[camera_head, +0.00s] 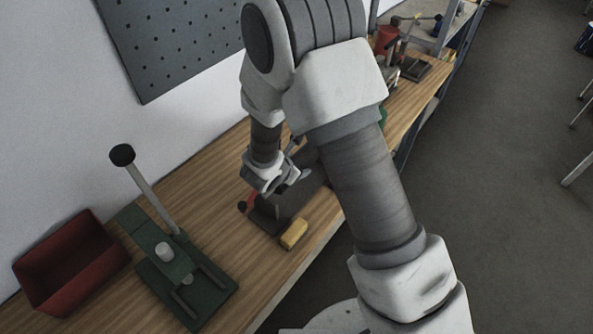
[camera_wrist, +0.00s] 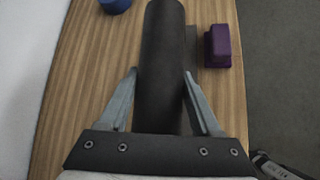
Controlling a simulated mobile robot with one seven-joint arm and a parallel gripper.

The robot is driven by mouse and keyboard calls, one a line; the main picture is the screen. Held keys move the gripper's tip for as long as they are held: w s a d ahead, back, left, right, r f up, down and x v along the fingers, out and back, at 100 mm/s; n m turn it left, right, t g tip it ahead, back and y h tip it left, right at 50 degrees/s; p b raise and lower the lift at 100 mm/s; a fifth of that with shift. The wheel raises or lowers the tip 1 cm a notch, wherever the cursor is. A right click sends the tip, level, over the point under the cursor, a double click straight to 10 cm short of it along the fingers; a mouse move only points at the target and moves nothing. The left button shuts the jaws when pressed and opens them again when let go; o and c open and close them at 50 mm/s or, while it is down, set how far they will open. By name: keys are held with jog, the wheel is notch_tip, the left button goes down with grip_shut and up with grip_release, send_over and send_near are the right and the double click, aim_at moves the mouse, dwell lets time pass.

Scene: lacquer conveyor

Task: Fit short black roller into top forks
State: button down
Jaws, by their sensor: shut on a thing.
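In the wrist view, a black roller (camera_wrist: 160,40) runs lengthwise away from my gripper (camera_wrist: 160,76). The two pale grey fingers press on its sides, one left and one right, and its near end lies between them. In the head view, my gripper (camera_head: 288,184) is low over the bench, close above a dark grey fixture (camera_head: 272,218). The roller is hard to tell apart from the fixture there, and my arm covers part of this area. I cannot make out the top forks in either view.
A yellow block (camera_head: 294,234) lies beside the fixture near the bench's front edge. A green lever press (camera_head: 184,270) and a red bin (camera_head: 68,262) stand to the left. The wrist view shows a purple block (camera_wrist: 217,46) right of the roller and a blue object (camera_wrist: 115,5) at upper left.

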jog(key=shift+f, duration=1.65)
jog(key=shift+f+b, duration=0.25)
jog(key=shift+b, duration=0.15)
jog(key=shift+c, duration=0.4)
grip_release()
jog(key=shift+r+p, duration=0.15)
jog(key=shift+p, duration=0.4)
